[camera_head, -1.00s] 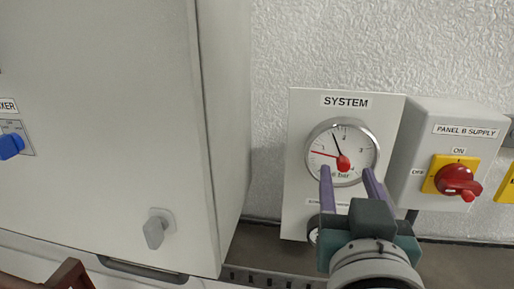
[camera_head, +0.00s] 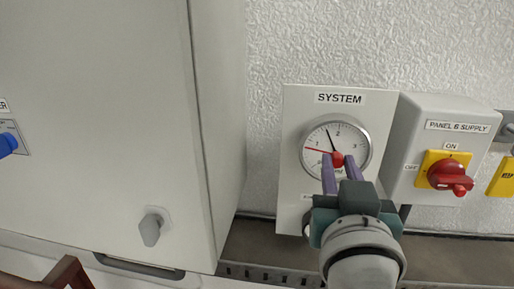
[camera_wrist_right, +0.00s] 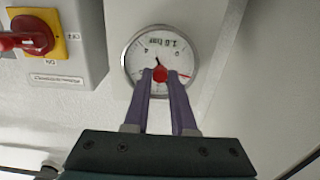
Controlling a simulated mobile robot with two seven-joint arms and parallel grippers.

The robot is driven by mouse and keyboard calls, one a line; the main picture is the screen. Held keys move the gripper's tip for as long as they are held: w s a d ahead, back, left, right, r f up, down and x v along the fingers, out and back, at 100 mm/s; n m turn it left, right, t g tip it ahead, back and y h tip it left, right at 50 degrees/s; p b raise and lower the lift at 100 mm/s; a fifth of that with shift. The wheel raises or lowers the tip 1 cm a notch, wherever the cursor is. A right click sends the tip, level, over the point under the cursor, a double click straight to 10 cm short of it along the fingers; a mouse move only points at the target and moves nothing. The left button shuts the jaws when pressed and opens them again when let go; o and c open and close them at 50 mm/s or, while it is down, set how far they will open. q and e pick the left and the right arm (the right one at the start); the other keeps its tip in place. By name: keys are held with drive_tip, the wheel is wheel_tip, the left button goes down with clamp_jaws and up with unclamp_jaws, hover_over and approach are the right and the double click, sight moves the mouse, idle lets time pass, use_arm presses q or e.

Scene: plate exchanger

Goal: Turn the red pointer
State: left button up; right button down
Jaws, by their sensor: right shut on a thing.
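The red pointer is a thin red needle (camera_head: 318,150) on the round gauge (camera_head: 336,126) of the SYSTEM panel, pointing left and slightly up, near the 1. A red knob (camera_head: 337,159) sits at the gauge's centre. A separate black needle points up, a little left. My right gripper (camera_head: 341,161) reaches up from below, its purple fingers on either side of the knob and shut on it. In the right wrist view the fingertips (camera_wrist_right: 160,76) flank the red knob (camera_wrist_right: 160,74). The left gripper is not in view.
Right of the gauge is a PANEL B SUPPLY box (camera_head: 448,118) with a red rotary switch (camera_head: 451,177). A large grey cabinet (camera_head: 100,120) with a grey handle (camera_head: 152,228) fills the left. White textured wall shows above the panel.

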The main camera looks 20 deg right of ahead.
idle(0.5)
drive_tip(key=shift+m, duration=0.3)
drive_tip(key=m, duration=0.3)
drive_tip(key=shift+m+p, duration=0.3)
drive_tip(key=shift+p, duration=0.05)
drive_tip(key=m, duration=0.4)
drive_tip(key=shift+m, duration=0.9)
drive_tip(key=c, duration=0.7)
unclamp_jaws()
drive_tip(key=shift+c, duration=0.2)
drive_tip(key=shift+s, duration=0.1)
